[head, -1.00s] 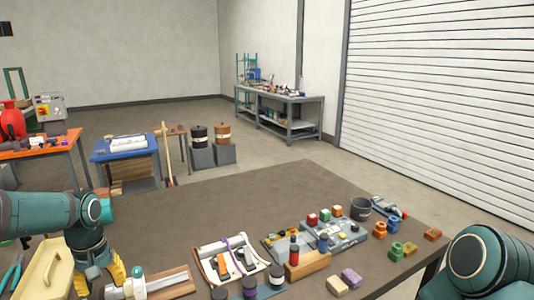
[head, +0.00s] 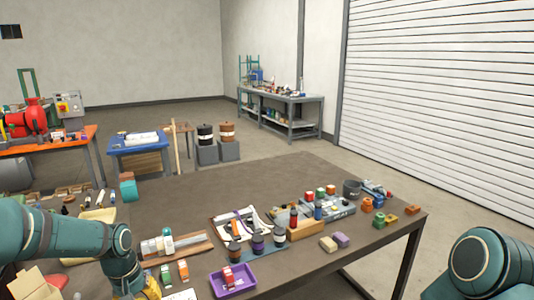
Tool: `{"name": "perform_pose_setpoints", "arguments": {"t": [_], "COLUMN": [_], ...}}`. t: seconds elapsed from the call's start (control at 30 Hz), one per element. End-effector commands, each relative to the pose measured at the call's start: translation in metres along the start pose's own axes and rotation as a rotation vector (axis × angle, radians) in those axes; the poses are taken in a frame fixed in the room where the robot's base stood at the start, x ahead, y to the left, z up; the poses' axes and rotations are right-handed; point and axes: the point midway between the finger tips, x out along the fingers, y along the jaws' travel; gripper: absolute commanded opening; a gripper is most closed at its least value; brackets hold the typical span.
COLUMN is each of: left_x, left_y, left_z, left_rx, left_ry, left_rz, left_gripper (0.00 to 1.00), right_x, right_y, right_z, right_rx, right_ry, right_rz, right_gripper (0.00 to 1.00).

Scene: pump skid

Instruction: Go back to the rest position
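My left arm comes in from the left edge and bends down at the lower left of the head view. The yellow part of my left gripper (head: 151,286) shows at the bottom edge, over the near left side of the brown table (head: 300,172). Its fingertips are mostly hidden, so I cannot see whether it is open or holds anything. My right arm shows only as a rounded teal link at the lower right, beyond the table's edge. My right gripper is outside the picture.
Near the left gripper are a purple tray (head: 250,279), a wooden board with a pale cylinder (head: 158,245) and small orange and green pieces. Dark bottles, a white-framed tray (head: 225,222) and coloured blocks stand further right. The table's far middle is clear.

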Motion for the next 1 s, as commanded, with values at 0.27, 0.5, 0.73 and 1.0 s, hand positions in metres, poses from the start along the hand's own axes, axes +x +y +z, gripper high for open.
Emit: {"name": "perform_pose_setpoints", "arguments": {"t": [0.27,0.5,0.73,1.0], "left_x": [0.138,0.211,0.229,0.23], "left_y": [0.096,0.134,0.136,0.136], "left_z": [0.082,0.182,0.224,0.226], "left_rx": [0.17,0.246,0.274,0.277], "left_ry": [-0.026,-0.008,0.017,0.023], "left_rz": [0.187,0.261,0.26,0.26], "left_gripper": [0.48,0.48,0.48,0.48], "right_x": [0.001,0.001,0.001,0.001], "right_y": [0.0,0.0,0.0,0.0], "right_z": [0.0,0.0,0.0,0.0], "right_rx": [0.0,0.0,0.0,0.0], "right_ry": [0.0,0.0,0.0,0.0], "right_rz": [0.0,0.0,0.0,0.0], "right_gripper": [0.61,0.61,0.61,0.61]}}
